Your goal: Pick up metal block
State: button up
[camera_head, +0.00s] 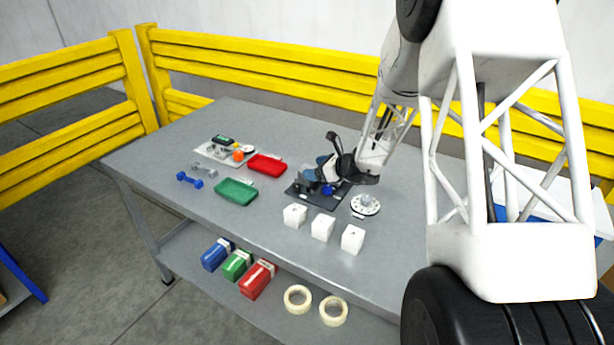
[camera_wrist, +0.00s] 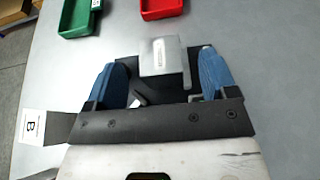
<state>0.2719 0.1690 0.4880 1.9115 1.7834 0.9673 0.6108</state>
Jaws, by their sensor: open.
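In the wrist view the metal block (camera_wrist: 165,57) is grey with a small white label on its face. It shows between the two blue fingers of my gripper (camera_wrist: 161,68). The fingers are spread, one on each side of the block, with a visible gap on both sides. In the head view my gripper (camera_head: 319,180) is low over a dark plate (camera_head: 304,194) on the grey table. The block is hard to make out there, among the gripper's parts. Whether it touches the table is unclear.
Three white cubes (camera_head: 323,228) stand in front of the gripper, with a round white dial (camera_head: 366,205) at right. Table (camera_head: 160,155) is bare at the far left.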

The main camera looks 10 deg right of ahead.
jog(key=shift+x, duration=2.25)
jog(key=shift+c, duration=0.4)
jog(key=c, duration=1.2)
jog(key=shift+r, duration=5)
